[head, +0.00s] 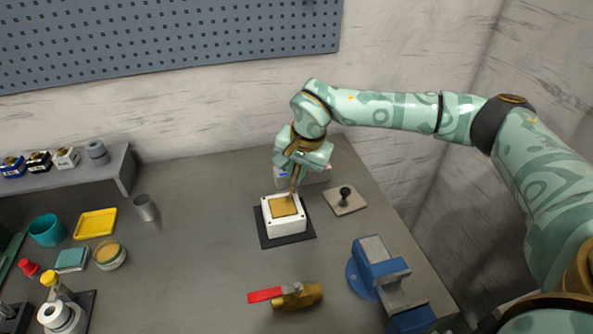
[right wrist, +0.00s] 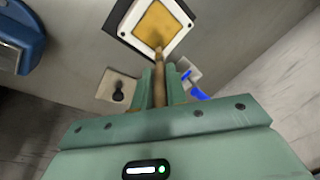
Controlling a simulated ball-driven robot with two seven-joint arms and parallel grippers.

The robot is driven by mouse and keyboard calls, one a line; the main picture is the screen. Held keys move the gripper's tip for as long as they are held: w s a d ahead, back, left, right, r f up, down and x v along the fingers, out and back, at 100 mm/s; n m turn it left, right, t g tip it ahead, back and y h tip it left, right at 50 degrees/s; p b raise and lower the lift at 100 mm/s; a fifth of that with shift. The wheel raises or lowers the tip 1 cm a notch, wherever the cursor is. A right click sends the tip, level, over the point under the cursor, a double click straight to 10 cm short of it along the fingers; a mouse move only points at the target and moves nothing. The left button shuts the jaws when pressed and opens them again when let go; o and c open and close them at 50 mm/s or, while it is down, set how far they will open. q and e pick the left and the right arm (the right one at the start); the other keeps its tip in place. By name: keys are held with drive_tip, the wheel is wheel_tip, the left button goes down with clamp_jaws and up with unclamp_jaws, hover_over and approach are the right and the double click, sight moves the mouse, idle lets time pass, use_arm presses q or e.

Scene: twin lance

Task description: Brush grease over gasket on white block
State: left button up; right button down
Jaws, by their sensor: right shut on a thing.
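The white block (head: 285,222) stands on a dark mat (head: 270,240) near the middle of the table. A square tan-yellow gasket area (head: 282,207) covers most of its top. My right gripper (head: 293,188) is above the block's far edge and shut on a slim wooden-handled brush (right wrist: 159,80). In the right wrist view the brush's tip meets or hovers just over the gasket's edge (right wrist: 158,25); contact is hard to tell. An open jar of tan grease (head: 108,252) stands at the left. My left gripper is not in view.
A blue vise (head: 375,262), a red-handled brass valve (head: 290,296) and a plate with a black knob (head: 345,198) lie around the block. A yellow tray (head: 96,222), teal cup (head: 46,230) and grey cup (head: 145,207) are left. Table between is clear.

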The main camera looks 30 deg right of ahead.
drive_tip(key=shift+f, duration=0.55)
idle(0.8)
drive_tip(key=shift+a, duration=0.15)
drive_tip(key=shift+w+a+p, duration=0.2)
drive_tip(key=shift+a+p, duration=0.05)
drive_tip(key=shift+a, duration=0.55)
drive_tip(key=shift+w+a+p, duration=0.25)
drive_tip(key=shift+a+p, duration=0.05)
drive_tip(key=shift+a, duration=0.55)
drive_tip(key=shift+w+a+p, duration=0.2)
drive_tip(key=shift+a+p, duration=0.05)
drive_tip(key=shift+a, duration=0.55)
drive_tip(key=shift+s+d+p, duration=0.25)
drive_tip(key=shift+d+p, duration=0.3)
drive_tip(key=shift+d, duration=0.3)
drive_tip(key=shift+s+d+p, duration=0.2)
drive_tip(key=shift+d+p, duration=0.4)
drive_tip(key=shift+d, duration=0.3)
drive_tip(key=shift+s+d+p, duration=0.25)
drive_tip(key=shift+d+p, duration=0.3)
drive_tip(key=shift+d, duration=0.3)
drive_tip(key=shift+w+a+p, duration=0.2)
drive_tip(key=shift+w+a, duration=0.05)
drive_tip(key=shift+a, duration=0.6)
drive_tip(key=shift+w+a+p, duration=0.2)
drive_tip(key=shift+a+p, duration=0.05)
drive_tip(key=shift+a, duration=0.65)
drive_tip(key=shift+w+a+p, duration=0.2)
drive_tip(key=shift+w+a, duration=0.05)
drive_tip(key=shift+a, duration=0.6)
